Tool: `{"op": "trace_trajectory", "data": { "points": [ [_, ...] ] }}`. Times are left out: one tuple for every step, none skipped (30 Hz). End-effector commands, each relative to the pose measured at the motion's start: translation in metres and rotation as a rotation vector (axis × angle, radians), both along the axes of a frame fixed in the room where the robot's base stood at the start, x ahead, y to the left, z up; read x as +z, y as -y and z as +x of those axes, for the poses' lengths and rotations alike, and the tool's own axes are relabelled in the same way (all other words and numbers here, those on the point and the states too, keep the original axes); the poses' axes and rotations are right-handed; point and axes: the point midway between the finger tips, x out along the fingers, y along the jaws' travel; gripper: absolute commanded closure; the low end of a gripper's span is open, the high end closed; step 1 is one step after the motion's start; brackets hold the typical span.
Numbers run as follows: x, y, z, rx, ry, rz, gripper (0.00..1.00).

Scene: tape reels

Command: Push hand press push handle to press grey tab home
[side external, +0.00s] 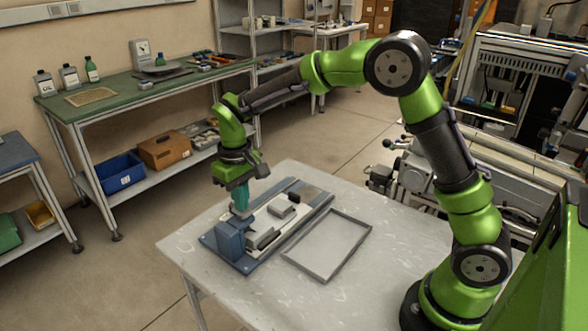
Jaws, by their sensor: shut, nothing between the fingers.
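The hand press (231,238) is a blue-grey block at the near left end of a flat blue base plate on the pale table. Light grey blocks lie along the plate, one near the press (262,239) and one farther along (281,207). I cannot tell which part is the grey tab. My gripper (241,207) points down at the press end of the plate, just above or touching the press; the contact is too small to tell. It is shut with nothing in it. A teal upright part shows at its lower end. The push handle is not clearly distinguishable.
An empty, shallow grey-rimmed tray (322,270) lies on the table (385,245) to the right of the plate. The table's front and right areas are clear. A green-topped bench (125,95) with bottles and a scale stands behind on the left, apart from the table.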

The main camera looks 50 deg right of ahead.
Motion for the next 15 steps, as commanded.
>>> {"op": "trace_trajectory", "data": {
  "points": [
    [-0.001,0.0,0.0,0.0,-0.002,0.0,1.0],
    [-0.001,0.0,0.0,0.0,-0.002,0.0,1.0],
    [0.0,0.0,0.0,0.0,-0.001,0.0,1.0],
    [0.001,0.0,0.0,0.0,-0.001,0.0,1.0],
    [0.003,0.0,0.0,0.0,-0.001,0.0,1.0],
    [0.006,0.0,0.0,0.0,-0.001,0.0,1.0],
    [0.009,0.0,0.0,0.001,0.0,0.0,1.0],
    [0.012,0.0,0.0,0.0,0.001,0.0,1.0],
    [0.017,0.0,0.0,0.0,0.001,0.001,1.0],
    [0.02,0.0,0.0,0.0,0.002,0.001,1.0],
    [0.023,0.0,0.0,-0.001,0.001,0.001,1.0],
    [0.027,0.0,0.0,0.0,0.001,0.0,1.0],
    [0.03,0.0,0.0,0.0,0.002,0.0,1.0],
    [0.033,0.0,0.0,0.0,0.001,0.0,1.0],
    [0.037,0.0,0.001,0.001,0.002,0.0,1.0]
  ]
}}
